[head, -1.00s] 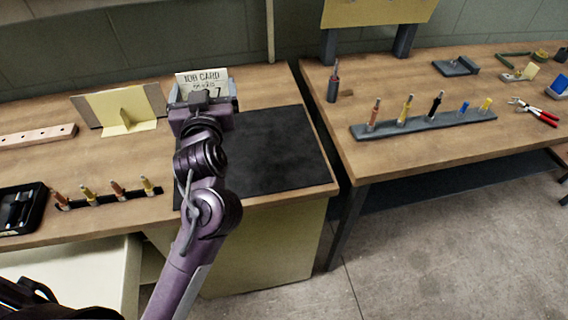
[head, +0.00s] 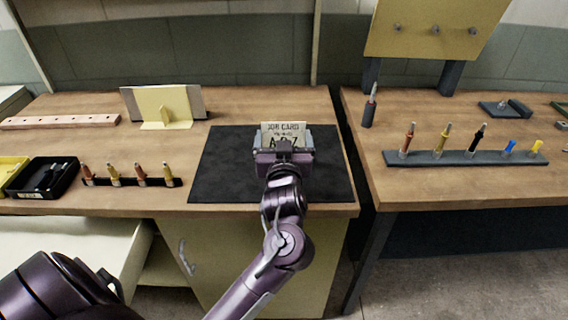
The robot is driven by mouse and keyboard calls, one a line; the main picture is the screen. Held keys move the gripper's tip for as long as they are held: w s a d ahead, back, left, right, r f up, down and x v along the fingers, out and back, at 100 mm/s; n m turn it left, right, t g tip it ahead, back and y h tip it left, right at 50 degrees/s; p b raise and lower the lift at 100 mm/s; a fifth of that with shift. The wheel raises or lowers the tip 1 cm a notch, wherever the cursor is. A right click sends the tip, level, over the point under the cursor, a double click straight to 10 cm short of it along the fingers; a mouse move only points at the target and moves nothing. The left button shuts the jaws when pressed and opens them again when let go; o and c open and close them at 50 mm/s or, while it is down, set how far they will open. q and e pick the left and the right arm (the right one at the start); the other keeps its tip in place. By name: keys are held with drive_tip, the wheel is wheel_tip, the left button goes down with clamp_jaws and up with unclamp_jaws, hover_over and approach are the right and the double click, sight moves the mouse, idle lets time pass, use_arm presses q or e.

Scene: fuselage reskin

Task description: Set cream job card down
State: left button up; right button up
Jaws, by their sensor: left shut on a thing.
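The cream job card (head: 283,130) stands upright in my left gripper (head: 284,146), with its printed face toward me. The gripper is shut on the card's lower part, which the gripper hides. Card and gripper are over the black mat (head: 225,165) on the left bench. I cannot tell whether the card's lower edge touches the mat. My right gripper is not in view.
A cream stand (head: 163,107) is behind and left of the mat. A row of tools (head: 130,180) and a black tray (head: 50,178) lie left of it. A gap separates the right bench, which holds a tool rack (head: 465,157).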

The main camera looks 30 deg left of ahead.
use_arm(q)
drive_tip(key=shift+f, duration=3.3)
drive_tip(key=shift+f, duration=0.15)
drive_tip(key=o, duration=0.7)
